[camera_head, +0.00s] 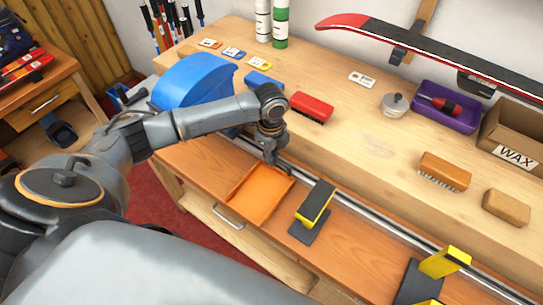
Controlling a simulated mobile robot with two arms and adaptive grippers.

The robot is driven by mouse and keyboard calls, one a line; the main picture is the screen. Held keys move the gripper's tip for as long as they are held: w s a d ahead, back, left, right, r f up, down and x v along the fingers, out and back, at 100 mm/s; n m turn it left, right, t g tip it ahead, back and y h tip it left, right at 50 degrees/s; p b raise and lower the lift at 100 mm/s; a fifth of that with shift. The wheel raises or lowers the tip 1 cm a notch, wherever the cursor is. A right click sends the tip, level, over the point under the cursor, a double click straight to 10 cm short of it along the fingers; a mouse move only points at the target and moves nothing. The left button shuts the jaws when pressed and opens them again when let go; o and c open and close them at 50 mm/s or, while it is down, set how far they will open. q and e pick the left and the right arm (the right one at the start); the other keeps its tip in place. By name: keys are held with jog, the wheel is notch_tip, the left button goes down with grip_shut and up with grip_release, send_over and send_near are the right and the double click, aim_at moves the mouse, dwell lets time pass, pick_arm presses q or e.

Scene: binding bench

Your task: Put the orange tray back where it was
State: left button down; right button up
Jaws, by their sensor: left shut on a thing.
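The orange tray (258,197) is at the front strip of the bench, in the middle of the view. It looks shallow and empty. My left gripper (279,166) comes in from the left and is shut on the tray's far edge. The fingers hide a small part of that rim. I cannot tell whether the tray rests on the wood or hangs just above it. My right gripper is not in view.
A metal rail (363,211) runs along the bench behind the tray. A yellow-and-black clamp (315,205) stands close to its right. Bare wood lies right of the clamp.

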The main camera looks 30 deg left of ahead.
pick_arm(q)
jog(key=c, duration=1.5)
grip_release()
jog(key=shift+o, duration=0.5)
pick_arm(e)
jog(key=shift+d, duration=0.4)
pick_arm(q)
notch_tip(320, 180, up, 11)
jog(key=shift+f+b, duration=0.1)
jog(key=shift+b, duration=0.7)
jog(key=shift+r, duration=0.65)
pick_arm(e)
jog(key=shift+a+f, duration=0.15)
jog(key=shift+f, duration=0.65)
